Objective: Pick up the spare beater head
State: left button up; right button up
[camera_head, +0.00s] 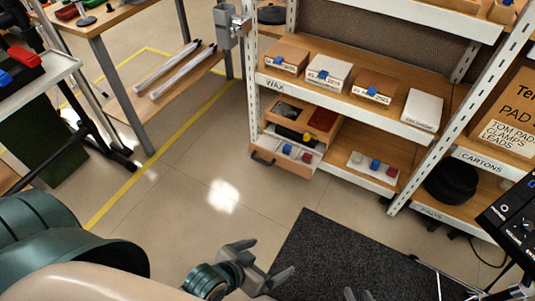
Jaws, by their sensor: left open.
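I cannot pick out the spare beater head for sure. Small parts lie in an open wooden drawer (272,128) of the white shelf unit: a dark piece, a black and yellow piece (308,137) and a dark red piece (323,119). Small blue, white and red pieces lie in the tray below it (263,160). My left gripper (263,259) is open and empty at the bottom middle, over the floor and well short of the shelf. What may be tips of my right gripper (359,295) show at the bottom edge, mostly cut off.
Boxes, including a brown one (287,58) and a white one (422,109), line the shelf labelled WAX. A dark mat (340,250) covers the floor ahead. A workbench (110,18) stands at the upper left. A black control panel (512,212) is at the right. Floor before the shelf is clear.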

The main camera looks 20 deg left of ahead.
aim_at(357, 158)
jog(key=k+l, duration=0.1)
jog(key=k, duration=0.2)
jog(key=i+j+u, duration=0.3)
jog(key=i+j, duration=0.95)
